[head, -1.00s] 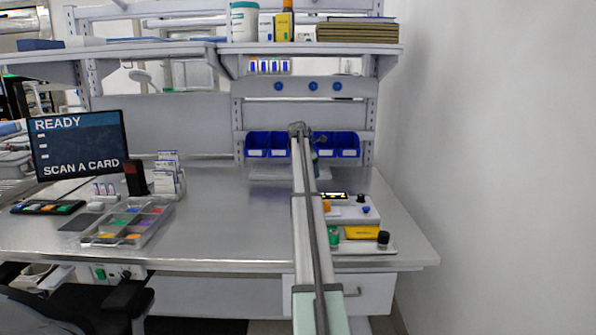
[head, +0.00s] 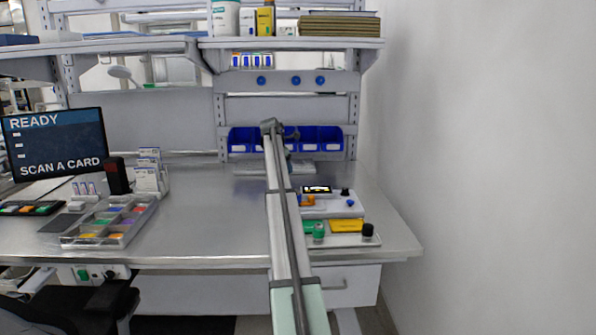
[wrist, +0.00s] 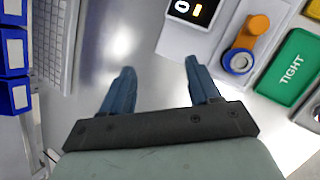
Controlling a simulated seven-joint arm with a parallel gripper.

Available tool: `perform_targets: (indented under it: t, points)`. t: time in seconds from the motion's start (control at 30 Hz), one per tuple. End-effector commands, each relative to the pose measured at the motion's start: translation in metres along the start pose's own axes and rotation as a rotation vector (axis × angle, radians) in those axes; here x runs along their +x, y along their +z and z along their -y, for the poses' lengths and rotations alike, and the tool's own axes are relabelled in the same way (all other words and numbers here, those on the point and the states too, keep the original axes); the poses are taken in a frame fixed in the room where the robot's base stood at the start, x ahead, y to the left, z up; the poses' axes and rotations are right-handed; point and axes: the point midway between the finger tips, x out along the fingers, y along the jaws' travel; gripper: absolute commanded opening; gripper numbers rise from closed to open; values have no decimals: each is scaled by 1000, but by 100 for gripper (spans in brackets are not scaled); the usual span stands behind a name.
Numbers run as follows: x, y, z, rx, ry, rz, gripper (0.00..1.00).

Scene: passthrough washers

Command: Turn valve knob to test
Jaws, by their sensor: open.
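An orange knob-like piece (wrist: 252,27) with a blue-ringed round part (wrist: 239,61) sits on a light panel at the upper right of the wrist view. It also shows as an orange spot (head: 307,201) right of my arm in the head view. No visible label says which is the valve knob. My gripper (wrist: 160,68) is open and empty over bare metal table, left of the orange piece. In the head view my arm mostly hides it.
A small display (wrist: 191,10) reading 0 stands beside the orange piece. A green plate marked TIGHT (wrist: 291,67) lies right of it. A keyboard (wrist: 61,35) and blue bins (wrist: 14,55) are at the left. A compartment tray (head: 108,222) stands left; the middle table is clear.

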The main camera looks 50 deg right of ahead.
Motion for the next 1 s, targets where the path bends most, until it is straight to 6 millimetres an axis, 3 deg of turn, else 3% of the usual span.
perform_targets:
  t: [0.2, 0.4, 0.5, 0.8, 1.0]
  points:
    - [25, 75, 32, 68, -36, 21, 61]
    - [53, 162, 53, 134, -102, 45, 61]
    - [63, 194, 62, 172, -186, 41, 61]
    - [55, 188, 86, 256, -391, 6, 61]
    - [58, 184, 94, 287, -422, 0, 61]
